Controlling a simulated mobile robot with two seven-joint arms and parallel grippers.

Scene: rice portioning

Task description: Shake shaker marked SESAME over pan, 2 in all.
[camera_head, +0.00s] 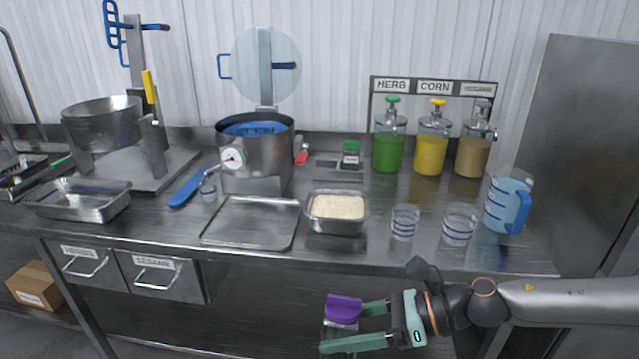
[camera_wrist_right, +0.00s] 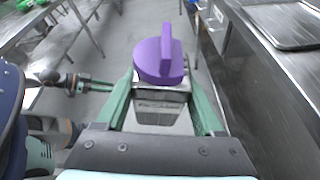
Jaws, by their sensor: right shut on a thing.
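My right gripper (camera_head: 362,325) is shut on a clear shaker with a purple lid (camera_head: 343,308), held low in front of the table's front edge. The shaker (camera_wrist_right: 157,105) looks upright between the green fingers in the right wrist view; its label is too blurred to read. A small metal pan (camera_head: 337,229) filled with pale rice stands on the table, behind and above the shaker in the head view. My left gripper (camera_wrist_right: 94,84) seems to show small at the left of the right wrist view; its jaw opening is unclear. It is outside the head view.
A flat tray (camera_head: 250,243) lies left of the pan. Two striped cups (camera_head: 404,222) and a blue jug (camera_head: 507,203) stand to its right. Sauce dispensers (camera_head: 388,151) and a pot (camera_head: 255,157) stand behind. The steel table's edge (camera_head: 380,262) lies between shaker and pan.

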